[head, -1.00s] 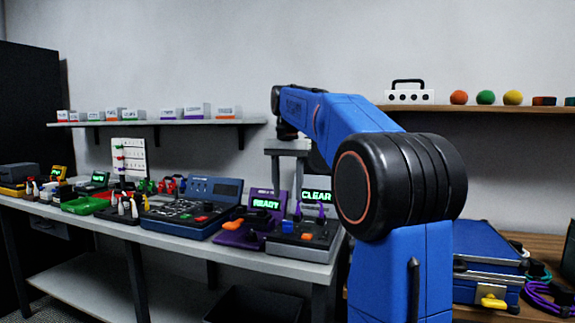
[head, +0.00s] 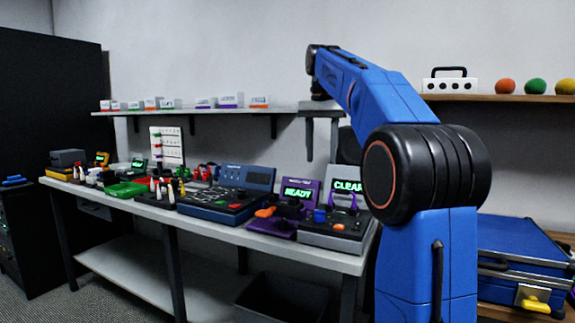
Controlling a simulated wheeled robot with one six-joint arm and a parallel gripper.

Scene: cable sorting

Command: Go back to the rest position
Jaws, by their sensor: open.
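My blue arm rises at the right of the head view and bends over toward the left. My gripper (head: 322,135) hangs down from its far end, in front of the wall and the end of the grey shelf. Its grey fingers point down and stand apart, with nothing seen between them. The fingers are above the right end of the workbench (head: 306,257), over the devices with the green READY screen (head: 297,193) and the green CLEAR screen (head: 347,186). The arm hides part of the bench's right end.
A blue tester (head: 225,192) and a green tray (head: 127,189) stand on the bench. A grey shelf (head: 190,112) with labelled boxes hangs above. A blue case (head: 517,256) lies on a wooden surface at right. A black cabinet (head: 50,130) stands at left. Floor shows at lower left.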

